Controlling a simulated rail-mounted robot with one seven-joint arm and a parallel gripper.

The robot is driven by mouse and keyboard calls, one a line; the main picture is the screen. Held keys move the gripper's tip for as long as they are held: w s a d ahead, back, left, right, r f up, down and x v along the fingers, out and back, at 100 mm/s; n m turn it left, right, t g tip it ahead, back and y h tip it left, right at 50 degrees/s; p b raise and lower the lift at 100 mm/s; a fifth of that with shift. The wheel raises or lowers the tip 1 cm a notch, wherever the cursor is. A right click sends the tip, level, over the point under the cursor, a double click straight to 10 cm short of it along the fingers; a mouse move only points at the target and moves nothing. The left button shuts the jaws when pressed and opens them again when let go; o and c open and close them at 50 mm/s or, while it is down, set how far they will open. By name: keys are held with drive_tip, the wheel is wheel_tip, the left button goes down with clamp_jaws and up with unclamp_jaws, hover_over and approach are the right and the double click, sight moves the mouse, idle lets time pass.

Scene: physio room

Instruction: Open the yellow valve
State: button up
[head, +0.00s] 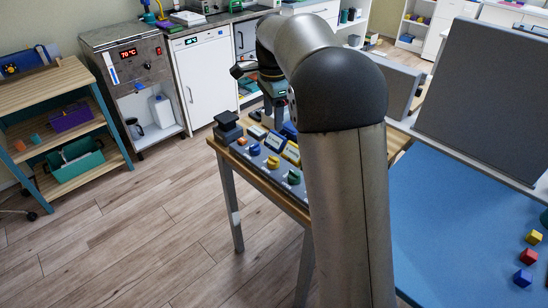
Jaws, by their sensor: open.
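The yellow knob (273,162), which looks like the yellow valve, sits between a blue knob (254,150) and a green knob (293,177). My gripper (274,112) hangs above the back of the table, beyond the row of knobs and apart from the yellow one. It is open and looks empty. My arm hides the right part of the panel and table. How far the yellow knob is turned is too small to tell.
Small devices with displays (291,152) stand behind the knobs. A dark block (228,128) stands at the table's left corner. A blue treatment bed (450,230) with coloured blocks is on the right. A shelf (55,95) stands at the left. The floor between is clear.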

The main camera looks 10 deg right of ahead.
sight(273, 158)
wheel_tip(273, 158, down, 15)
drive_tip(key=shift+f+b, duration=0.15)
drive_tip(key=shift+b, duration=0.2)
drive_tip(key=shift+c, duration=0.2)
drive_tip(key=c, duration=0.9)
